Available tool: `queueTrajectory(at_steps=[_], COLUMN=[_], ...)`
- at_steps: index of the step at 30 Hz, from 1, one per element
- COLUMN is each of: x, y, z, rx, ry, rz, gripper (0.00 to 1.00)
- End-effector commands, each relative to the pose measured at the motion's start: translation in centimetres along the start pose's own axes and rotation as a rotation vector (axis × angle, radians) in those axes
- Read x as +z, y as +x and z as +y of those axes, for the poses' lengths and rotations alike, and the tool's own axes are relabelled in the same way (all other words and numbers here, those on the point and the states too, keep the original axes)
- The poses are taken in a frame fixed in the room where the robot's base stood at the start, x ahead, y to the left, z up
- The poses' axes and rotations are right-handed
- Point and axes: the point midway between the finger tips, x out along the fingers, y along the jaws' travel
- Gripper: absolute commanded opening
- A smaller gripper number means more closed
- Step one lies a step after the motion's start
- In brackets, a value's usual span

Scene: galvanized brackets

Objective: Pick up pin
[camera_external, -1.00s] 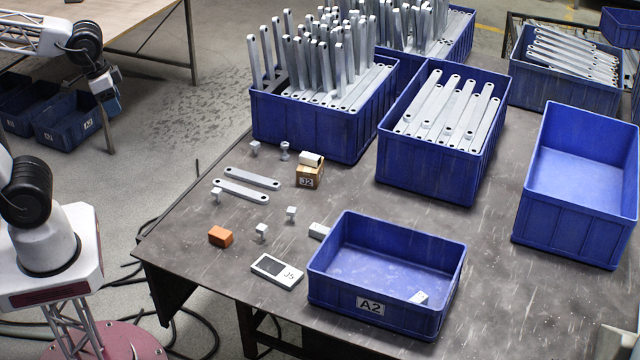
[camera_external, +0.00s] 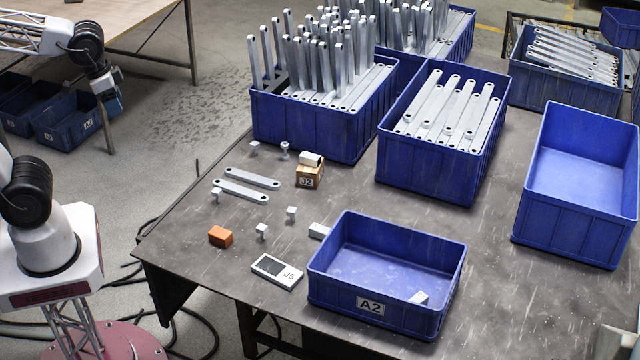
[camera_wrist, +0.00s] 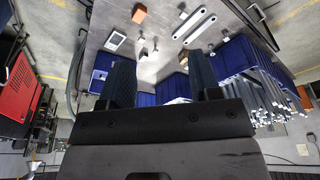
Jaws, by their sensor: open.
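A small light-grey spool-shaped piece (camera_external: 285,150), which looks like the pin, stands on the dark table near the front of the large bracket bin. My gripper (camera_wrist: 161,82) shows in the wrist view with its two dark fingers wide apart and nothing between them. The table and its small parts are well beyond the fingertips in that view. The pin is too small there to tell apart surely from the other small parts.
Small grey blocks (camera_external: 255,147), two flat brackets (camera_external: 241,190), a cardboard box (camera_external: 309,174), an orange block (camera_external: 220,236) and a J5 device (camera_external: 277,272) lie nearby. Bin A2 (camera_external: 333,293) is at the front. A tall bracket bin (camera_external: 310,133) stands behind the pin.

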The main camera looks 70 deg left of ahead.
Motion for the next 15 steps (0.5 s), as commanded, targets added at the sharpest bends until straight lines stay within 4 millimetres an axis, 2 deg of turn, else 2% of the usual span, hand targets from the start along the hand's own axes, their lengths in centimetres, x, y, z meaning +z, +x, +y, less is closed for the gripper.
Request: queueTrajectory(at_steps=[8,15], x=[-2.5,-6.3], y=[2.2,6.2], z=[-0.4,-1.1], rx=[-0.002,-0.001], ry=[0.059,0.156], rz=[-0.024,-0.057], gripper=[0.57,0.57])
